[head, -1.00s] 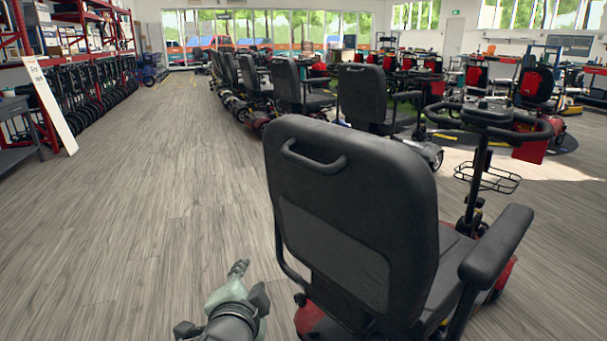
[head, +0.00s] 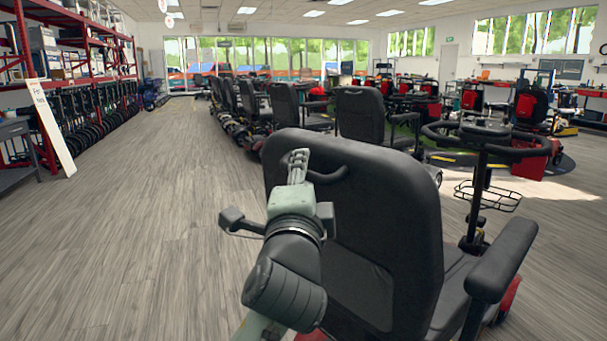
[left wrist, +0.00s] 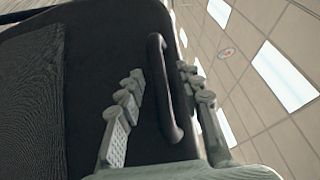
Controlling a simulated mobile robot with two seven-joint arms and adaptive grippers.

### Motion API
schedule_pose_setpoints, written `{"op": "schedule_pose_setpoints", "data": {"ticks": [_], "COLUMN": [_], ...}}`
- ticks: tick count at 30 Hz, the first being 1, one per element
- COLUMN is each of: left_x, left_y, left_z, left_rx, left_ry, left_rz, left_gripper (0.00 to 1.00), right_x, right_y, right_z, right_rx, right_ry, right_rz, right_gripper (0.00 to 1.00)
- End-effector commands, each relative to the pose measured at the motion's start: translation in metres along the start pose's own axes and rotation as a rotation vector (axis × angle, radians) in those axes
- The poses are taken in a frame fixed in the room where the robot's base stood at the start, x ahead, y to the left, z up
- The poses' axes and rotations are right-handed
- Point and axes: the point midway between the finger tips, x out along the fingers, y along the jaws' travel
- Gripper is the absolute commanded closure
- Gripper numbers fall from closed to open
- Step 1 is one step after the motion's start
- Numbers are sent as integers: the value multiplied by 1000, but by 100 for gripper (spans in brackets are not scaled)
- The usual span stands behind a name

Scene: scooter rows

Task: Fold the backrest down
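The scooter seat's black backrest (head: 385,210) stands upright in the head view, its back towards me. A loop handle (head: 330,175) runs along its upper back, partly hidden by my gripper. My left gripper (head: 298,162) is at the handle's left end in the head view. In the left wrist view my left gripper (left wrist: 159,72) is open, with one finger on each side of the handle (left wrist: 165,95). The fingers look apart from the bar; exact contact cannot be told. The backrest (left wrist: 90,90) fills the left of that view. My right gripper is not in view.
The seat's armrest (head: 502,258) and the tiller (head: 485,140) with a wire basket (head: 487,196) are right of the backrest. More scooters (head: 360,115) stand in a row beyond. Open wooden floor (head: 130,230) lies to the left, with red shelving (head: 75,60) past it.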

Motion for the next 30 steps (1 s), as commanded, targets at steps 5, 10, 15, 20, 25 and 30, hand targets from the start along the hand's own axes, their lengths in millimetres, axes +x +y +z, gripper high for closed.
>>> {"op": "schedule_pose_setpoints", "data": {"ticks": [5,10,15,20,25,30], "left_x": [4,3,3,3,3,3], "left_y": [0,0,0,0,1,0], "left_z": [0,0,0,0,0,0], "left_rx": [-1,-1,-1,-1,-1,0], "left_ry": [0,0,0,0,0,0], "left_rz": [1,1,1,1,1,2], "left_gripper": [64,69,90,100,100,100], "right_x": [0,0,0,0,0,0], "right_y": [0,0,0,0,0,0], "right_z": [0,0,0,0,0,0], "right_rx": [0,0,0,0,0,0], "right_ry": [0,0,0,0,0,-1], "right_rz": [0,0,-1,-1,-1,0], "right_gripper": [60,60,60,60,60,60]}}
